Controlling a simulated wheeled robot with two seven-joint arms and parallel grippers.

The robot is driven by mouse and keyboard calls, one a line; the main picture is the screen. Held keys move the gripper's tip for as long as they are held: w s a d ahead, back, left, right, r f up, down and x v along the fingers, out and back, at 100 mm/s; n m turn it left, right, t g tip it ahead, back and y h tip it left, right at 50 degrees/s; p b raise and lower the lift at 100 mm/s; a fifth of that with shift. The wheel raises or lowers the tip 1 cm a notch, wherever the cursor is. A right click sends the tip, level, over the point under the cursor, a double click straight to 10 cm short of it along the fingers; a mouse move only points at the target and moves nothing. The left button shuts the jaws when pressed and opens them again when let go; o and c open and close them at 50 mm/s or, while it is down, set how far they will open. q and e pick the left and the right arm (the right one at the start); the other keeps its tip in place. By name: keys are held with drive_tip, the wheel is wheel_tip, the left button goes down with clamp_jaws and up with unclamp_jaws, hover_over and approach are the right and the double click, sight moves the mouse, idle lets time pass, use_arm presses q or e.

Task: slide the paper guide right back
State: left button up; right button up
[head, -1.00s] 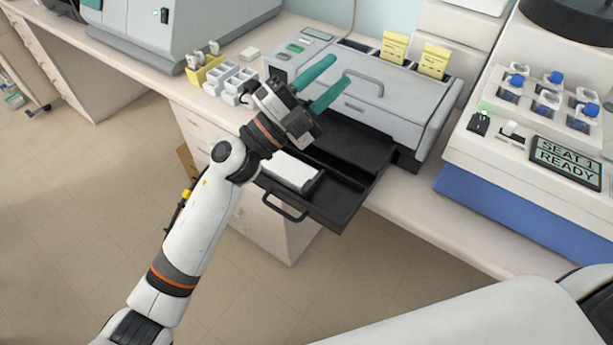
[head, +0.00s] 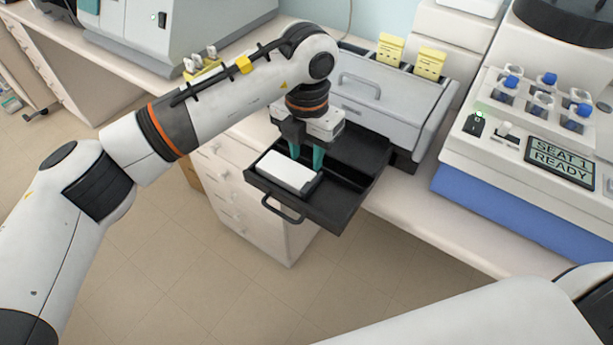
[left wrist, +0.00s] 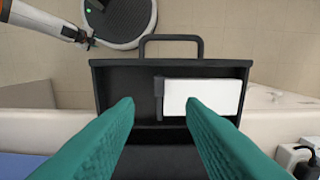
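The black tray (head: 346,206) is pulled out from the front of the grey machine and holds a white block like a paper stack (head: 287,172). The paper guide (left wrist: 158,97) looks like a narrow dark grey bar at one end of the white stack (left wrist: 202,97) in the left wrist view. My left gripper (head: 306,157) points down over the tray, its teal fingers apart. In the left wrist view the fingertips (left wrist: 160,107) lie on either side of the guide; I cannot tell whether they touch anything. In the head view the gripper partly hides the guide.
The tray's front handle (head: 283,211) sticks out over the floor. The grey machine (head: 390,105) with yellow cards (head: 390,48) stands behind. At right is a device with blue-capped vials (head: 549,79) and a display (head: 560,161). My right arm shows in the left wrist view, its end small.

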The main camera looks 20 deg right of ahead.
sight(307, 186)
use_arm(q)
wheel_tip(307, 186, down, 8)
drive_tip(key=shift+f+p, duration=0.25)
drive_tip(key=shift+p, duration=0.45)
clamp_jaws()
